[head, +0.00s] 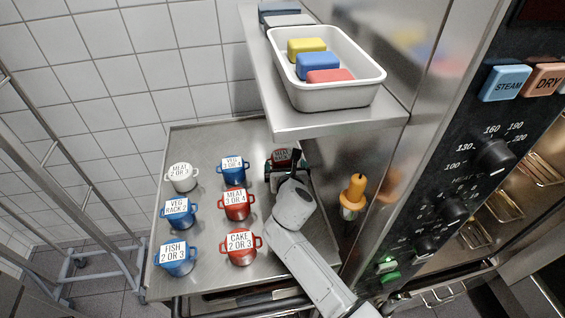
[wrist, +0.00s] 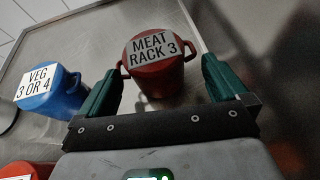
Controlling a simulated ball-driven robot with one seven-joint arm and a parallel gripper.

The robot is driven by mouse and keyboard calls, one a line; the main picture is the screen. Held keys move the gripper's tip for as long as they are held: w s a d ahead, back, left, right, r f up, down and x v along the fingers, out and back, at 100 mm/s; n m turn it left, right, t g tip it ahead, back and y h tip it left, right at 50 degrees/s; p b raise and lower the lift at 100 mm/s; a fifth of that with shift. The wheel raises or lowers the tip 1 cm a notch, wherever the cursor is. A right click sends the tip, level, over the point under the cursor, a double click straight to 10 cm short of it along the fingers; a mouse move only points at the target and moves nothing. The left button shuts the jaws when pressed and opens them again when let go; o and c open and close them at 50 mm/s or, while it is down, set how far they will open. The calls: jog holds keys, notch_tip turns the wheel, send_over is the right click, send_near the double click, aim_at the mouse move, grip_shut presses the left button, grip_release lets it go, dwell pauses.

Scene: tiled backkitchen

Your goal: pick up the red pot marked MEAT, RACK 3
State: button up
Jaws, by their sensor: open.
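The red pot marked MEAT, RACK 3 (wrist: 155,78) stands upright on the steel table, between and just beyond my gripper's fingers in the wrist view. Its label reads clearly there. In the head view the pot (head: 281,156) is at the table's far right, partly hidden by my gripper (head: 286,166). My gripper (wrist: 160,85) is open, with one green finger on each side of the pot. I cannot tell whether the fingers touch it.
A blue pot marked VEG 3 OR 4 (head: 233,172) stands close on the left. Red pots MEAT 3 OR 4 (head: 236,206) and CAKE 2 OR 3 (head: 240,247) stand nearer. A steel shelf (head: 300,125) with a white tub (head: 330,95) overhangs the right side.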

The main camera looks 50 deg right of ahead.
jog(key=shift+a+x, duration=0.25)
jog(key=shift+x, duration=2.05)
jog(key=shift+w+f, duration=0.1)
jog(key=shift+w, duration=0.05)
jog(key=c, duration=1.2)
